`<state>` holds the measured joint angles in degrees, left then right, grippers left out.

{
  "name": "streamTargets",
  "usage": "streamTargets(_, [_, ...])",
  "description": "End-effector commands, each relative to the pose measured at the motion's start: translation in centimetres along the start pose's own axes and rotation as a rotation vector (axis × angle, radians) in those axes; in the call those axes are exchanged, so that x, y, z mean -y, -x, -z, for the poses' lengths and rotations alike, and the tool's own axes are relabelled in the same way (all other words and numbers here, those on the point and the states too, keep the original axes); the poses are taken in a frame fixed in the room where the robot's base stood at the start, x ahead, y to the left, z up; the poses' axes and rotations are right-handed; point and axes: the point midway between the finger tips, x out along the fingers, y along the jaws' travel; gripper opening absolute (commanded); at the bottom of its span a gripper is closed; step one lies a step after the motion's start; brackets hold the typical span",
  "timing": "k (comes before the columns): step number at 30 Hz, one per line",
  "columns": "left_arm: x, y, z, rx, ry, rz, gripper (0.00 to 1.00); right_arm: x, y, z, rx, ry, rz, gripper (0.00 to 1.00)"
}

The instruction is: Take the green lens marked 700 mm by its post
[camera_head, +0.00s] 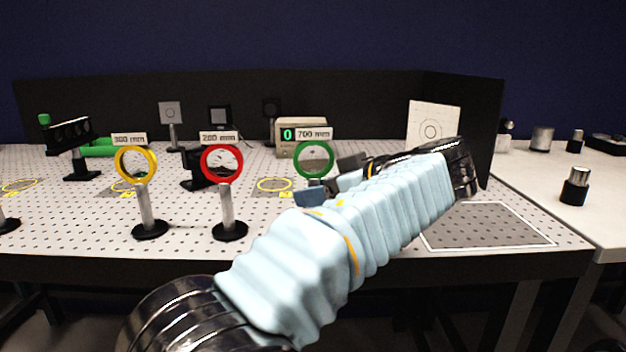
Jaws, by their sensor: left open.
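The green lens (314,159) is a green ring with a 700 mm label (314,134) above it. It stands upright on the perforated table, right of the red lens. My left arm, in a light blue sleeve, crosses in front from the lower left. My left gripper (318,193) is open, with its fingers at the lens's post, just below the ring. The post and base are mostly hidden behind the gripper and arm, so I cannot tell whether the fingers touch the post. My right gripper is not in view.
A yellow lens (120,163) marked 300 mm and a red lens (240,163) marked 200 mm stand to the left on posts. A beige box (290,150) with a green digit stands behind the green lens. A white-outlined area (490,228) at the right is empty.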

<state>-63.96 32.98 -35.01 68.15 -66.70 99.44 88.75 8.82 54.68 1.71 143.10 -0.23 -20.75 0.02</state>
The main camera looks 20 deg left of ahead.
Motion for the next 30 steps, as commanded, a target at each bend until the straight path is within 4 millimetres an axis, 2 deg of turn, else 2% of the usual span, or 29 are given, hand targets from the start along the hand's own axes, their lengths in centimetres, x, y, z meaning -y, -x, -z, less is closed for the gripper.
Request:
streamTargets(4, [0.0, -1.5, 0.0, 0.001, -0.002, 0.000, 0.50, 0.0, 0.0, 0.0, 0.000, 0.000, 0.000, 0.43])
streamTargets(11, [0.0, -1.7, 0.0, 0.001, -0.001, -0.002, 0.50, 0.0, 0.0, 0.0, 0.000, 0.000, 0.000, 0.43])
streamTargets(21, [0.0, -1.7, 0.0, 0.000, -0.001, -0.002, 0.00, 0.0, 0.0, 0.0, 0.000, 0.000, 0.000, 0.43])
streamTargets(30, [0.0, -1.6, 0.0, 0.000, 0.000, -0.002, 0.00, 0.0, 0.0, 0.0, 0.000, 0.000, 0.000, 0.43])
